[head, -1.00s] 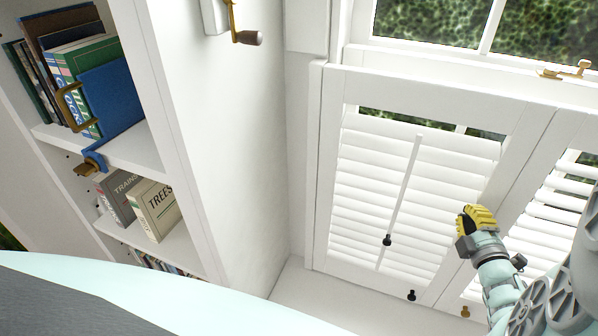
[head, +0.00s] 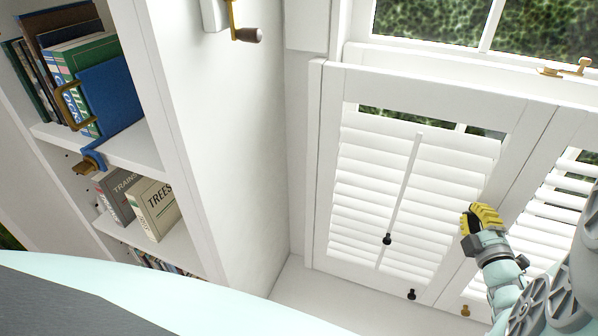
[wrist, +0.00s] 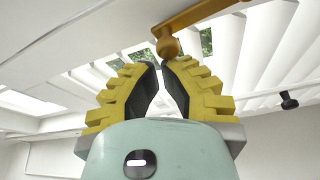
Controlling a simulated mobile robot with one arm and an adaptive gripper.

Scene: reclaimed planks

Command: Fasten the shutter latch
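My gripper (head: 470,217), with yellow ribbed fingers, is in front of the stile where the two white shutter panels meet. In the wrist view my gripper (wrist: 159,66) has its fingertips drawn nearly together, with a narrow gap between the black pads and nothing seen held there. A brass latch arm (wrist: 200,12) with a round knob (wrist: 168,47) shows just beyond the fingertips. I cannot tell whether the tips touch the knob. In the head view this latch is not visible behind my gripper. The left shutter panel (head: 335,180) and the right shutter panel (head: 550,140) stand side by side.
A tilt rod (head: 405,185) with a black knob hangs on the left louvres. A black knob (head: 411,295) and a brass knob (head: 465,311) sit low on the panels. A brass window catch (head: 565,70) is above right. A bookcase (head: 190,130) stands left.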

